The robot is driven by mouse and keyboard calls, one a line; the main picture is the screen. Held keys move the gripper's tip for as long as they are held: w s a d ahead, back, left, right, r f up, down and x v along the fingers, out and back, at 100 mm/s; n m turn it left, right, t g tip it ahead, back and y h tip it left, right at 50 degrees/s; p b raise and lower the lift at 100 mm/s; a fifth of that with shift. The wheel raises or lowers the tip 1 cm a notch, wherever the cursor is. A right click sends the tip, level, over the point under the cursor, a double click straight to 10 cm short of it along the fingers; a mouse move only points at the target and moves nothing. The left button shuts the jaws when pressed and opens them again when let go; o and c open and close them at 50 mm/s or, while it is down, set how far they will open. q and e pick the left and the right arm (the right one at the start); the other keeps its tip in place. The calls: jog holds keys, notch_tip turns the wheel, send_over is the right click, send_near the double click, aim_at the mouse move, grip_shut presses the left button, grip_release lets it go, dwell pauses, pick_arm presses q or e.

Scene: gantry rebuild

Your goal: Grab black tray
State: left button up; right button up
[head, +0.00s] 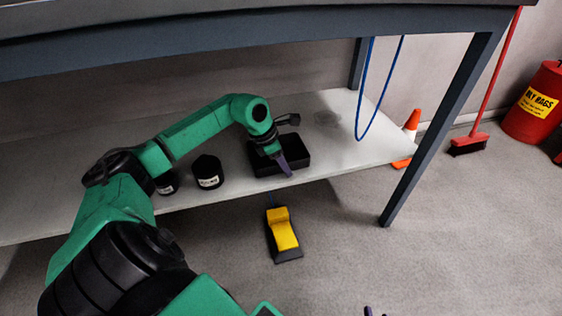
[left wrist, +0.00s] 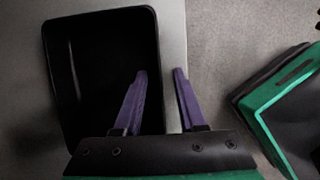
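The black tray (head: 300,150) is a shallow open box lying on the lower shelf of the bench, near its front edge. In the left wrist view the tray (left wrist: 66,60) fills the left half and looks empty. My left gripper (head: 284,163) is at its front side. Its purple fingers (left wrist: 160,75) straddle the tray's near wall, one inside and one outside, with visible gaps to the wall. It looks open. Only the purple fingertips of my right gripper (head: 375,312) show at the bottom edge of the head view, apart from each other and away from the tray.
Two dark labelled containers, one of them a pot (head: 208,172), stand left of the tray on the shelf (head: 350,145). A blue cable (head: 362,110) hangs to the right. A yellow-and-black pedal-like object (head: 283,232) lies on the floor below. A bench leg (head: 440,135) stands at right.

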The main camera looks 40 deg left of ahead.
pick_arm(q)
jog(key=shift+r, duration=0.15)
jog(key=shift+s, duration=0.1)
jog(key=shift+c, duration=0.6)
grip_shut()
dwell(0.5)
